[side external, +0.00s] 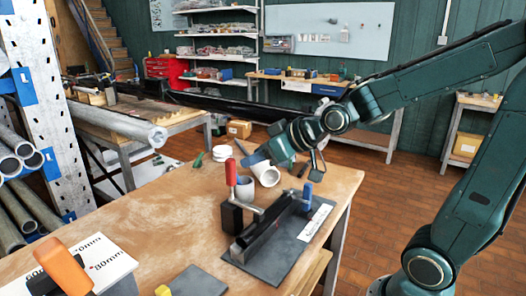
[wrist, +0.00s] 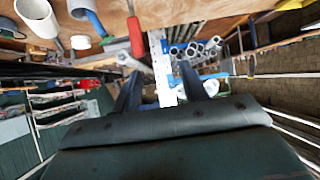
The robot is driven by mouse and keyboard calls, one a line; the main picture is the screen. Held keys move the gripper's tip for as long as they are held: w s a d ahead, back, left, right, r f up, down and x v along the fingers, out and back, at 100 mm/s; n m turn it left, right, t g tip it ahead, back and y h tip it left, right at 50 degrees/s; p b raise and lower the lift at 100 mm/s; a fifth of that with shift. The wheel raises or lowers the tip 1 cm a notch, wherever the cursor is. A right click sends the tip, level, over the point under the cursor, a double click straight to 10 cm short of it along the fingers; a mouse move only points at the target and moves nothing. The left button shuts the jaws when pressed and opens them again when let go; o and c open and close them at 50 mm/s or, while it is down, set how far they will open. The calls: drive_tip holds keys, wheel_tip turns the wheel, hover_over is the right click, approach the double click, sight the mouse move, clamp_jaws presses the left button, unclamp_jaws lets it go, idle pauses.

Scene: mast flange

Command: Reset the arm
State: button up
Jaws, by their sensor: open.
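My gripper (side external: 250,154) is raised above the far part of the wooden workbench (side external: 165,205) in the side view, reached from the right by my green arm. In the wrist view my gripper (wrist: 160,72) shows two dark fingers spread apart with nothing held between them. Its fingers point out over the room, and the bench appears along the top of that picture. In the side view a white pipe piece (side external: 267,175) stands on the bench just below and beside the gripper; I cannot tell the exact gap.
A red-handled clamp (side external: 231,174) and a blue-handled one (side external: 307,194) stand by a black angle piece (side external: 262,236) on a dark plate (side external: 290,250). An orange-handled tool (side external: 66,268) lies at front left. A pipe rack (side external: 38,100) stands left. The bench's left middle is clear.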

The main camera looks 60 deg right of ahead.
drive_tip(key=s+a+m+g, duration=0.1)
drive_tip(key=s+g, duration=0.4)
drive_tip(key=s, duration=1.4)
drive_tip(key=shift+s+a+f+g+h, duration=0.15)
drive_tip(key=shift+s+a+g+h, duration=0.2)
drive_tip(key=shift+a, duration=0.25)
drive_tip(key=shift+w, duration=0.15)
drive_tip(key=o, duration=1.2)
drive_tip(key=shift+w+r, duration=0.45)
drive_tip(key=shift+o, duration=0.2)
drive_tip(key=w+d+r+m+g, duration=0.1)
drive_tip(key=w+d+r+m, duration=0.15)
drive_tip(key=w, duration=0.45)
drive_tip(key=w+d+r+m+g, duration=0.1)
drive_tip(key=w+d+r+m, duration=0.2)
drive_tip(key=w, duration=0.4)
drive_tip(key=w+d+r+m+g, duration=0.1)
drive_tip(key=w+r+m, duration=0.25)
drive_tip(key=w, duration=0.45)
drive_tip(key=w+d+f+m+g, duration=0.1)
drive_tip(key=w+d+f+m, duration=0.3)
drive_tip(key=w, duration=0.4)
drive_tip(key=w+d+f+m+g, duration=0.1)
drive_tip(key=w+d+f+m, duration=0.4)
drive_tip(key=w+d+f, duration=0.2)
drive_tip(key=shift+w+d+g, duration=0.35)
drive_tip(key=shift+w+d, duration=0.3)
drive_tip(key=shift+w, duration=0.3)
